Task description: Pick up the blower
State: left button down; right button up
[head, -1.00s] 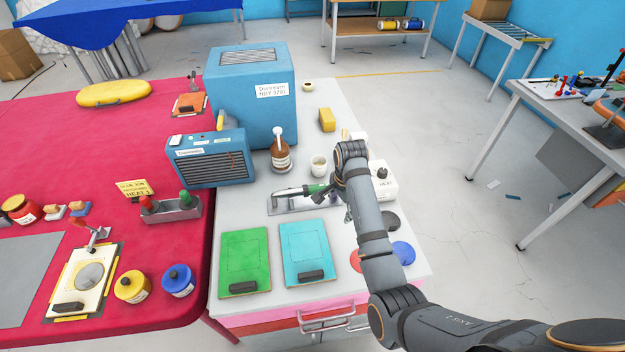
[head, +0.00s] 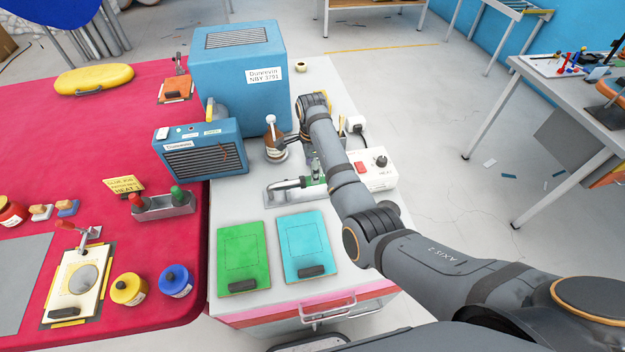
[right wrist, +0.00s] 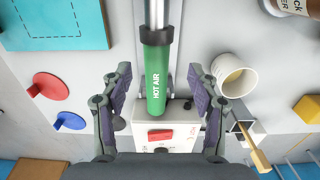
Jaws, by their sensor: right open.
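The blower is a hot-air tool with a metal nozzle and a green handle marked HOT AIR. In the right wrist view its green handle (right wrist: 157,88) lies between the spread fingers of my right gripper (right wrist: 158,78). The fingers stand apart from the handle on both sides. In the head view the blower's nozzle (head: 290,184) rests at a metal cradle (head: 285,195) on the grey bench, and my right arm hides part of the handle. My right gripper is mostly hidden there too. My left gripper is not in view.
A white control box (right wrist: 168,133) with a red switch lies beyond the handle. A white cup (right wrist: 236,75) stands close to the right finger. A brown bottle (head: 275,146) and blue heater (head: 200,159) stand left of the arm. Green (head: 244,255) and turquoise (head: 303,244) panels lie in front.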

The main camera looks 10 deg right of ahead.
aim_at(305, 184)
jog(key=f, duration=0.2)
jog(key=f+p, duration=0.1)
jog(key=f, duration=0.1)
jog(key=shift+s, duration=0.25)
jog(key=shift+f, duration=0.4)
jog(key=shift+r, duration=0.1)
jog(key=c, duration=1.2)
